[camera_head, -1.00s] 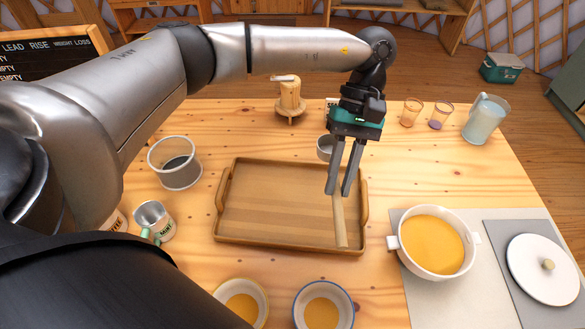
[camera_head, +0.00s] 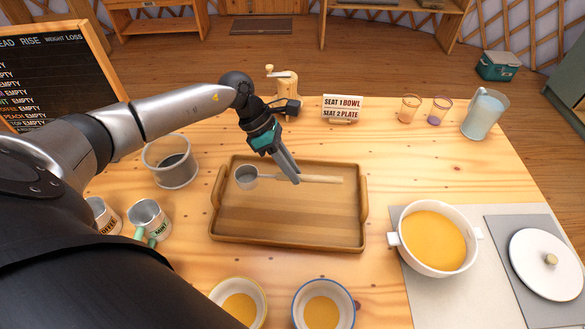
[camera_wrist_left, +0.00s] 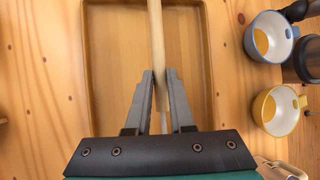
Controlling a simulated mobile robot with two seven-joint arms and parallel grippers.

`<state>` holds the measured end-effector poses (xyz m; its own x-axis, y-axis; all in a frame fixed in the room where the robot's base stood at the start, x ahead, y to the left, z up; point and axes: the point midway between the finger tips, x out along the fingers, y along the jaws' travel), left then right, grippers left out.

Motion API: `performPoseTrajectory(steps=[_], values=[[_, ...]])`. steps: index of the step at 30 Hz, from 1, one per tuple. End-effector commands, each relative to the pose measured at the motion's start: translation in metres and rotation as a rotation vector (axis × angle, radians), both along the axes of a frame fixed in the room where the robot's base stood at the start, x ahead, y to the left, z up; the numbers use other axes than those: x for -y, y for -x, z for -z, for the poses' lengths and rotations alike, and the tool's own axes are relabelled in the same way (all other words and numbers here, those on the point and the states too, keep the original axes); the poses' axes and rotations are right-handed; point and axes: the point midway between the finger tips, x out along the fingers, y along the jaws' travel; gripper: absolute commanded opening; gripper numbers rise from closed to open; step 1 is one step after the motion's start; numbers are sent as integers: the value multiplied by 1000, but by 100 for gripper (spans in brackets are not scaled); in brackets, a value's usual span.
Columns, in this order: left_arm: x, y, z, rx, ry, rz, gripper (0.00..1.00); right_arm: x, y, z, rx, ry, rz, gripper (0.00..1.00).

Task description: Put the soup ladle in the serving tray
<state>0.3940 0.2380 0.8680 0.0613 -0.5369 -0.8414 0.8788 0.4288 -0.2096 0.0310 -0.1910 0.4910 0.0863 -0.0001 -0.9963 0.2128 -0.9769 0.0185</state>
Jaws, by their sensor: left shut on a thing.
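The soup ladle (camera_head: 318,178) has a pale wooden handle and a grey metal cup (camera_head: 246,177) at its left end. It lies level across the upper part of the wooden serving tray (camera_head: 288,238), within the tray's outline; I cannot tell whether it touches the tray floor. My left gripper (camera_head: 297,180) is shut on the ladle handle near its middle. In the left wrist view the handle (camera_wrist_left: 155,45) runs between the fingers (camera_wrist_left: 161,82) over the tray (camera_wrist_left: 104,60). The ladle cup is hidden there. My right gripper is not in view.
A pot of orange soup (camera_head: 433,238) stands right of the tray. Two soup bowls (camera_head: 323,306) sit in front. Mugs (camera_head: 150,220) and a clear container (camera_head: 171,162) stand left. A seat sign (camera_head: 342,108) and a wooden mill (camera_head: 284,88) stand behind.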

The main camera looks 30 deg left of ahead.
Motion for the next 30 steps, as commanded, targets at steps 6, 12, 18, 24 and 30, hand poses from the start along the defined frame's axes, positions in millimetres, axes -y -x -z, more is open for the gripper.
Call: performPoseTrajectory(steps=[6, 12, 18, 24, 30], values=[[0, 0, 16, -2, 0, 1, 0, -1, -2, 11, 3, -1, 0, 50], [1, 1, 36, -2, 0, 5, 0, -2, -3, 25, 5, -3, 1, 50], [1, 1, 53, -2, 0, 5, 0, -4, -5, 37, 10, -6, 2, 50], [1, 1, 58, -1, -1, 4, 0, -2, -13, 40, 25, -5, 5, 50], [1, 1, 58, -1, -1, 5, 0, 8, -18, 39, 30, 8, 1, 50]])
